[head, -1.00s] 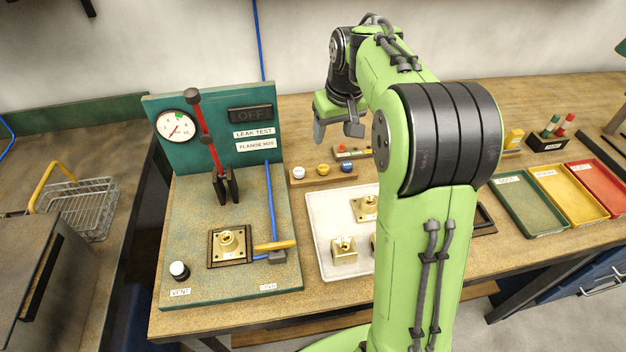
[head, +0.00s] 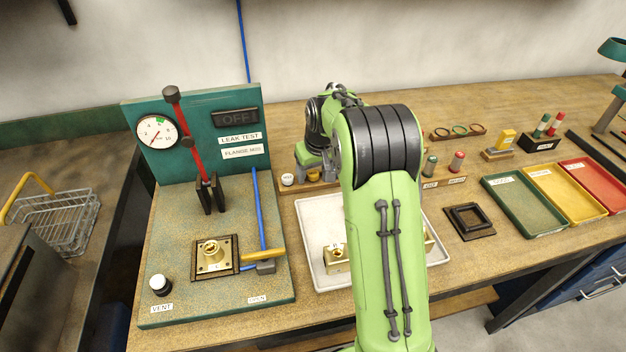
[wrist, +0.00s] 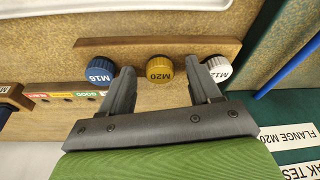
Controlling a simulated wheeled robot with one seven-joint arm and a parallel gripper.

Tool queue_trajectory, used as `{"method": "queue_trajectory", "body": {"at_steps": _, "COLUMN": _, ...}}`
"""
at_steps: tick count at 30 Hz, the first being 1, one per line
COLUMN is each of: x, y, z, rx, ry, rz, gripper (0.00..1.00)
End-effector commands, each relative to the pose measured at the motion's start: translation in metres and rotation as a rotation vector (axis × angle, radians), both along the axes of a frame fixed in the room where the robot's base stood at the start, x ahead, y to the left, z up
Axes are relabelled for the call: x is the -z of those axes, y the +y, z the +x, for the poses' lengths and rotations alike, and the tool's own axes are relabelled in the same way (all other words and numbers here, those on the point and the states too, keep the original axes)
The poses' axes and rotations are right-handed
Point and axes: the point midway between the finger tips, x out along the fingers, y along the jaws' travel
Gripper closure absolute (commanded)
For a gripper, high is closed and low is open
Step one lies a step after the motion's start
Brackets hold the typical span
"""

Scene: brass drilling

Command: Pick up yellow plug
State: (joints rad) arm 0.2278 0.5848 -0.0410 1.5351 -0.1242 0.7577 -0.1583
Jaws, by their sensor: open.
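The yellow plug (wrist: 159,69), marked M20, sits in the middle of a wooden rack (wrist: 222,47) between a blue plug (wrist: 99,71) marked M16 and a white plug (wrist: 218,67). My gripper (wrist: 162,80) is open. In the wrist view its fingers lie on either side of the yellow plug, one toward the blue plug and one toward the white plug. In the head view my gripper (head: 315,160) is down at the rack, and the yellow plug (head: 313,175) shows just below it. My arm hides the blue plug there. I cannot tell whether the fingers touch anything.
A white tray (head: 312,215) with brass blocks lies in front of the rack, partly behind my arm. The teal leak test stand (head: 228,295) is at the left. Green, yellow and red trays (head: 525,205) stand at the right.

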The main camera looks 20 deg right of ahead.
Motion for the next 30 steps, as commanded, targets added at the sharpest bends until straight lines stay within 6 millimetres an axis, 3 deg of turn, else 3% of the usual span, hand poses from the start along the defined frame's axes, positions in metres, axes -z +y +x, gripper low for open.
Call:
{"method": "queue_trajectory", "body": {"at_steps": 5, "x": 0.000, "y": 0.000, "z": 0.001, "rx": 0.000, "ry": -0.003, "rz": 0.000, "gripper": 0.39}}
{"method": "queue_trajectory", "body": {"at_steps": 16, "x": -0.001, "y": 0.000, "z": 0.001, "rx": 0.000, "ry": -0.002, "rz": 0.000, "gripper": 0.96}}
{"method": "queue_trajectory", "body": {"at_steps": 23, "x": -0.003, "y": 0.000, "z": 0.001, "rx": 0.000, "ry": -0.003, "rz": -0.001, "gripper": 0.98}}
{"method": "queue_trajectory", "body": {"at_steps": 26, "x": -0.018, "y": 0.000, "z": 0.001, "rx": 0.000, "ry": -0.006, "rz": -0.001, "gripper": 0.98}}
{"method": "queue_trajectory", "body": {"at_steps": 30, "x": -0.057, "y": 0.000, "z": 0.001, "rx": 0.001, "ry": -0.008, "rz": -0.002, "gripper": 0.98}}
